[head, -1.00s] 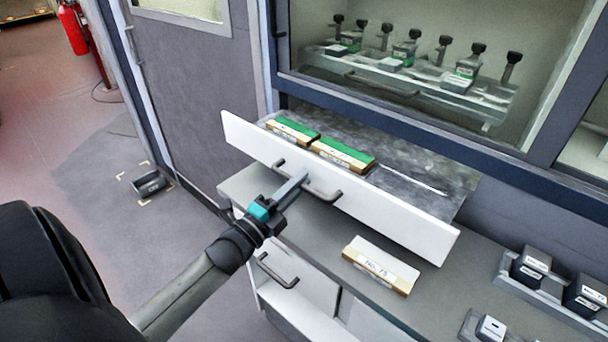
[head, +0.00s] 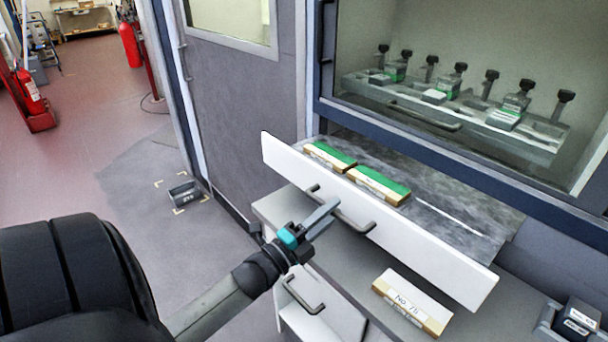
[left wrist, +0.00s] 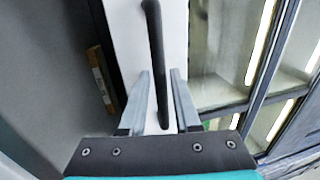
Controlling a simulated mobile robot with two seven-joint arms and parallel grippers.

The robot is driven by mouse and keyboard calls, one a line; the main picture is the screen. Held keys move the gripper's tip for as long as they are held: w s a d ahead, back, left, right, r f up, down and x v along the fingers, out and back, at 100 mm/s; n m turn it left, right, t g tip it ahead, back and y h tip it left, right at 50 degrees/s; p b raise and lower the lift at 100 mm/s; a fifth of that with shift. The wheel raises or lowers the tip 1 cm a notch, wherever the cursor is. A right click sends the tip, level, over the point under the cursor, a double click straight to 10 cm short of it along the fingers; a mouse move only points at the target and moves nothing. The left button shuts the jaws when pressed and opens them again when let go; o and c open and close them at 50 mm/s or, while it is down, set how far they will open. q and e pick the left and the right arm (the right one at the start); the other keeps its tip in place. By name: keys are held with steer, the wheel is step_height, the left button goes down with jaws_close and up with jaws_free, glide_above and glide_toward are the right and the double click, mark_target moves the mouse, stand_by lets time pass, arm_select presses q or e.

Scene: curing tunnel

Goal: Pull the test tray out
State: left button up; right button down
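A tray with a long white front (head: 430,257) and a dark flat bed (head: 465,205) sticks out below the window. I take it for the test tray. Two green-topped blocks (head: 378,184) (head: 329,157) and a thin white strip lie on its bed. A dark bar handle (head: 350,219) is on the white front. My left gripper (head: 325,215) is at this handle, near its left part. In the left wrist view the handle (left wrist: 155,50) runs between the two fingers (left wrist: 160,105), which stand apart with gaps on both sides. My right gripper is not in view.
Below the tray is a grey counter with a label block (head: 412,303) and a dark device (head: 577,320). A cabinet handle (head: 303,296) is under the counter. Behind the glass stands a rack (head: 450,115) with several black knobs. A small dark box (head: 184,194) lies on the open floor at left.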

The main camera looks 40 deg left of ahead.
arm_select(q)
steer(key=v, duration=1.4)
steer(key=shift+s, duration=0.25)
steer(key=s+d+f+n+g+y+b, duration=0.1)
steer(key=s+d+f+n+g, duration=0.2)
steer(key=f, duration=0.8)
steer(key=s+d+f+n+g+y, duration=0.1)
steer(key=f+n+g, duration=0.35)
steer(key=f, duration=0.55)
steer(key=s+d+f+n+g+y+b, duration=0.15)
steer(key=f+n, duration=0.25)
steer(key=f, duration=0.7)
steer(key=s+d+f+n+g, duration=0.1)
steer(key=s+d+f+g, duration=0.2)
steer(key=s+f, duration=0.2)
steer(key=s+d+f+n+g+h, duration=0.1)
steer(key=s+d+f+n+g, duration=0.1)
steer(key=s, duration=0.5)
steer(key=s+d+f+n+g, duration=0.2)
steer(key=s+d+f+g, duration=0.2)
steer(key=s+f, duration=0.3)
steer(key=shift+d+f+g+h, duration=0.2)
steer(key=shift+f+g+h, duration=0.15)
steer(key=shift+g, duration=0.25)
